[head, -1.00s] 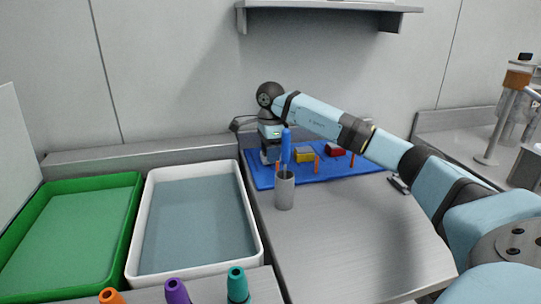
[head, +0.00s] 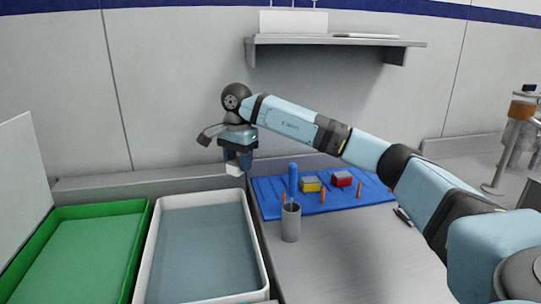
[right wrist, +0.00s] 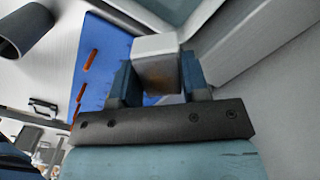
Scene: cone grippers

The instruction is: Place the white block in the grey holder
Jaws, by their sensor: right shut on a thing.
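My right gripper (head: 236,162) is shut on the white block (head: 234,170) and holds it in the air, near the back right corner of the white-rimmed tray. In the right wrist view the white block (right wrist: 157,62) sits between the two blue fingers of the gripper (right wrist: 157,82). My left gripper is not in view.
A blue mat (head: 268,191) carries a yellow block (head: 311,185), a red block (head: 342,179) and several orange pegs. The white-rimmed tray (head: 148,250) and the green tray (head: 128,265) look empty. A shelf (head: 330,41) hangs above. The counter (head: 350,250) in front is mostly clear.

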